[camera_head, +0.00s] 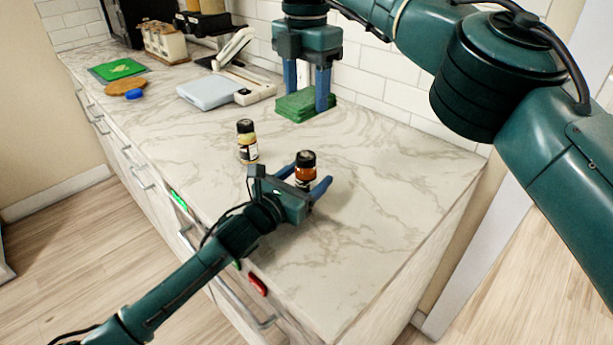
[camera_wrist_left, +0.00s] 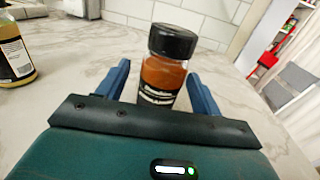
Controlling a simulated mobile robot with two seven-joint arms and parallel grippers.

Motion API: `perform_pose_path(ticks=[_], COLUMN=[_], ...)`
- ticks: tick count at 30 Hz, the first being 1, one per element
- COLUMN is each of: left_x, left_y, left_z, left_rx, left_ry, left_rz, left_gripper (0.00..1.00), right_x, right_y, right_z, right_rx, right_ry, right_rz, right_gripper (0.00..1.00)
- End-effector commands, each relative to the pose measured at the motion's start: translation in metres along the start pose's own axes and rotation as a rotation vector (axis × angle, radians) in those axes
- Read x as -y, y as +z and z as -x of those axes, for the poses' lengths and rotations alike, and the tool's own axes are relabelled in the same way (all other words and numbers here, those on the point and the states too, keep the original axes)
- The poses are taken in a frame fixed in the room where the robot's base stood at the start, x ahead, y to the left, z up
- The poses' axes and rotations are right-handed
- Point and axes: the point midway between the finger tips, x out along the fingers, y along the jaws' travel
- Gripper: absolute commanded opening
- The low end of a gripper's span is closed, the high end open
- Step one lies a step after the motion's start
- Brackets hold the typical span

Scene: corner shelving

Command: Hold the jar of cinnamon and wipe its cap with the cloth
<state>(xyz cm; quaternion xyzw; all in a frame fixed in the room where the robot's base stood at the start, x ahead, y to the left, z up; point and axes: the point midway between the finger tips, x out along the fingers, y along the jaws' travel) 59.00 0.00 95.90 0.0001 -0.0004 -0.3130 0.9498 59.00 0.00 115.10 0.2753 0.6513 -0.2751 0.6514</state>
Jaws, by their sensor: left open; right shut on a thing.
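The cinnamon jar (camera_head: 305,172), with reddish-brown contents and a black cap, stands upright on the counter. It also stands centred in the left wrist view (camera_wrist_left: 163,75). My left gripper (camera_head: 308,184) is open, low over the counter, with one blue finger on each side of the jar. The left wrist view shows a gap between the jar and each finger. The green cloth (camera_head: 296,107) is folded near the back wall. My right gripper (camera_head: 306,88) points down from above, shut on the cloth. I cannot tell whether the cloth still touches the counter.
A second jar (camera_head: 247,142), with yellowish contents and a black cap, stands left of the cinnamon. A white scale-like device (camera_head: 212,90), a blue item (camera_head: 134,95), a wooden board (camera_head: 125,85) and a green board (camera_head: 118,69) lie farther left. The counter's right part is clear.

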Motion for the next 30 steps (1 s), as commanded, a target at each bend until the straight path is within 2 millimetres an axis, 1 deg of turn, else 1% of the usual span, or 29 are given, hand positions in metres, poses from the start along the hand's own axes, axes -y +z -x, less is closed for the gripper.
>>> perform_pose_path(ticks=[9, 27, 30], left_x=[0.0001, 0.0000, 0.0000], left_y=[0.0001, -0.0001, -0.0002], left_z=[-0.0020, -0.0017, -0.0017], left_rx=[0.000, -0.001, -0.001], left_ry=[0.000, 0.000, 0.000], left_rz=[0.000, 0.000, 0.000], left_gripper=[0.65, 0.16, 0.15], right_x=[0.0000, 0.0000, 0.0000], right_y=[-0.0001, 0.0000, -0.0001], right_z=[0.0002, 0.0001, 0.0001], right_rx=[0.000, 0.000, 0.000], right_ry=[0.000, 0.000, 0.000], right_rz=[0.000, 0.000, 0.000], right_gripper=[0.37, 0.37, 0.37])
